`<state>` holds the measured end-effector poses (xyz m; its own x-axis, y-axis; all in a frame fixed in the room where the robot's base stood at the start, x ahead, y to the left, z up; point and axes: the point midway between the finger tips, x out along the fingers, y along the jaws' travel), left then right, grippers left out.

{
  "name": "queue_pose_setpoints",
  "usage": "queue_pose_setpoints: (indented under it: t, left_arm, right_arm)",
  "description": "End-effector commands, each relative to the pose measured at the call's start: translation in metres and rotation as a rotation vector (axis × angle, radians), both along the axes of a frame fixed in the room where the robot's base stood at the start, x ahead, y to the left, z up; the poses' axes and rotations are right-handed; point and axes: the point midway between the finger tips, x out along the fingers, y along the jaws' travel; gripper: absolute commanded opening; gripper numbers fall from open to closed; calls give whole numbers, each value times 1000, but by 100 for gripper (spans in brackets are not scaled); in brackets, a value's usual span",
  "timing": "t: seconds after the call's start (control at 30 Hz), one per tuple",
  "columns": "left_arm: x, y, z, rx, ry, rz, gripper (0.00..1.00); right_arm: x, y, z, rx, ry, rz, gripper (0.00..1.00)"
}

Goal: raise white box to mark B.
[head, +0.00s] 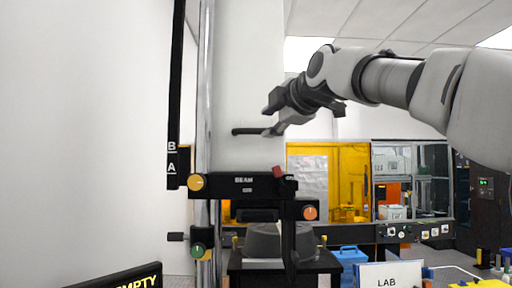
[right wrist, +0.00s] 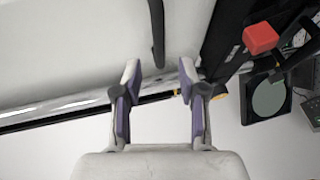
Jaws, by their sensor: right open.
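The white box (head: 245,80) is a tall pale block beside the metal column, above the black carriage marked BEAM (head: 243,181). It also fills the upper left of the right wrist view (right wrist: 70,45). A black bar (head: 246,131) stands out from its lower face; in the right wrist view the bar (right wrist: 157,30) ends near the gap between my fingertips. Marks B (head: 171,146) and A (head: 171,168) are on a black strip left of the column, B above A. My right gripper (head: 270,118) is open and empty at the bar's right end; contact cannot be told.
An orange-marked knob (head: 309,213), a yellow knob (head: 197,182), a green knob (head: 198,250) and a red knob (right wrist: 260,38) surround the carriage. A grey round part (head: 265,240) sits below. A LAB box (head: 390,275) and blue case (head: 350,256) stand right.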

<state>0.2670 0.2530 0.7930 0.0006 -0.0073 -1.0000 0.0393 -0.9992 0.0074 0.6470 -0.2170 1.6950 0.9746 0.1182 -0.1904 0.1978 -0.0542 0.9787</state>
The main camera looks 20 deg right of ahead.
Motion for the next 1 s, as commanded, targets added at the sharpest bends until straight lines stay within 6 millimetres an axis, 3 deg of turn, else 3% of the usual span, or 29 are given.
queue_pose_setpoints:
  t: [0.33, 0.5, 0.6, 0.87, 0.9, 1.0]
  left_arm:
    - [1, 0, 63, 0, -2, 0, 41]
    - [0, 0, 75, 0, -1, 0, 41]
    - [0, 0, 78, 0, -1, 0, 41]
    - [0, 0, 77, 0, -2, 0, 41]
    - [0, 0, 77, 0, -1, 0, 41]
    - [0, 0, 77, 0, -1, 0, 41]
  right_arm:
    - [25, 3, 7, 0, 4, -2, 41]
    - [61, 7, -6, 0, 3, -2, 41]
    - [72, 8, -10, 0, 1, -2, 41]
    - [76, 9, -14, 1, 0, -2, 41]
    - [76, 9, -14, 1, 0, -2, 38]
    - [75, 9, -14, 1, 0, -2, 2]
